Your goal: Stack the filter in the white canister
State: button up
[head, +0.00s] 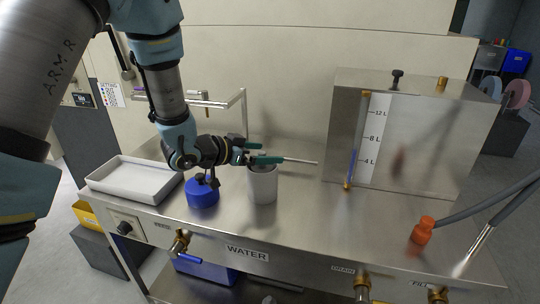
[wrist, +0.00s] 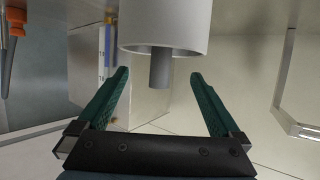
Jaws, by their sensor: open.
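The white canister (head: 262,187) stands upright on the steel bench, and its upper rim is partly covered by my gripper in the head view. The wrist view is upside down and shows the canister (wrist: 165,25) at the top with a grey cylinder, the filter (wrist: 160,70), sticking out of its open end. My gripper (wrist: 158,77) is open and level, its green fingers on either side of the filter's end with gaps on both sides. In the head view my gripper (head: 268,153) is just above the canister's mouth. I cannot make out the filter there.
A blue lid with a knob (head: 202,192) sits left of the canister, and a white tray (head: 133,180) lies farther left. A steel tank (head: 420,135) stands to the right. An orange fitting (head: 424,231) is at the front right. The bench between canister and orange fitting is clear.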

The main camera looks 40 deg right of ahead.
jog(key=b+v, duration=0.1)
jog(key=v, duration=0.8)
jog(key=shift+a, duration=0.2)
jog(key=shift+r, duration=0.1)
jog(key=w+a+f+n+t+y, duration=0.1)
jog(key=w+a+n+t+y, duration=0.35)
jog(key=w+a, duration=0.5)
jog(key=w+a+n+t+y, duration=0.35)
jog(key=w+a+n, duration=0.2)
jog(key=a, duration=0.75)
jog(key=s+a+n+g+y, duration=0.2)
jog(key=s+a, duration=0.3)
jog(key=a, duration=0.3)
jog(key=s+a+f+n+g+y, duration=0.1)
jog(key=s+a+n+g+y, duration=0.2)
jog(key=a, duration=0.6)
jog(key=s+n, duration=0.2)
jog(key=s, duration=0.1)
jog(key=shift+g, duration=0.3)
